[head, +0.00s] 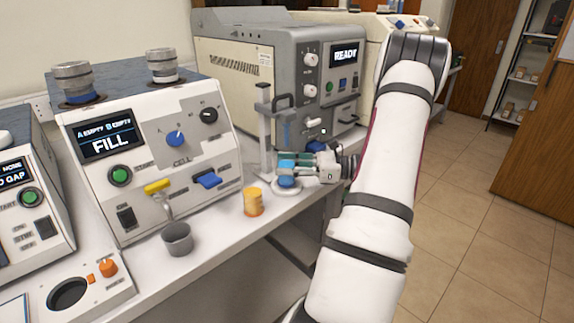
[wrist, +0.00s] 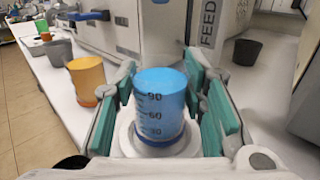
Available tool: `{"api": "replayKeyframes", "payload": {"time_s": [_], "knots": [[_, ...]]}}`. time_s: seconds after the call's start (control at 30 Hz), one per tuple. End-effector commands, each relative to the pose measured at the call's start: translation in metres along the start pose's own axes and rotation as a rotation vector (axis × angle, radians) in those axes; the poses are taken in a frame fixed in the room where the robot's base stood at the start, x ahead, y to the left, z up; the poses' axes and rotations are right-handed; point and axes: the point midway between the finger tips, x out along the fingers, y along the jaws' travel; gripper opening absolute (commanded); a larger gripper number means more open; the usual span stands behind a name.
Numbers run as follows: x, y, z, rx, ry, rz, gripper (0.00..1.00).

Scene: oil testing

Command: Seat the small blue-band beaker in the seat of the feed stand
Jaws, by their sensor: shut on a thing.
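The small blue-band beaker (wrist: 160,95) holds blue liquid and has volume marks and a dark blue band at its bottom. It stands upright between the teal finger pads of my gripper (wrist: 163,85), which is shut on it. A white round seat (wrist: 128,143) shows directly under the beaker; I cannot tell whether the bottom touches it. In the head view my gripper (head: 306,168) is at the feed stand (head: 265,130), and the beaker (head: 287,167) is partly hidden by the fingers. The FEED label of the stand (wrist: 208,24) shows behind the beaker in the wrist view.
A beaker with orange liquid (head: 253,202) stands on the bench near the front edge. A grey cup (head: 177,238) is further left, by the machine reading FILL (head: 150,150). The machine reading READY (head: 290,70) stands behind the stand. A dark cup (wrist: 246,50) is right of the FEED label.

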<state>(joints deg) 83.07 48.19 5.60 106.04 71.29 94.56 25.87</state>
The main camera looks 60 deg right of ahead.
Motion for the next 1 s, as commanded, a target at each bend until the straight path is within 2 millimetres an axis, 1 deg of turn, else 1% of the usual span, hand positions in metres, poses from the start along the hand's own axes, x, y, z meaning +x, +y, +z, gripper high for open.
{"api": "replayKeyframes", "payload": {"time_s": [0.3, 0.57, 0.6, 0.7, 1.0], "knots": [[0.0002, -0.0001, -0.0097, -0.001, 0.000, 0.000, 0.07], [0.0000, 0.0000, -0.0102, -0.001, 0.000, 0.000, 0.07], [0.0000, 0.0000, -0.0102, -0.001, 0.000, 0.000, 0.43], [0.0000, -0.0001, -0.0102, -0.001, 0.000, 0.000, 0.62], [-0.0008, -0.0001, -0.0106, -0.001, 0.001, 0.000, 0.62]]}}
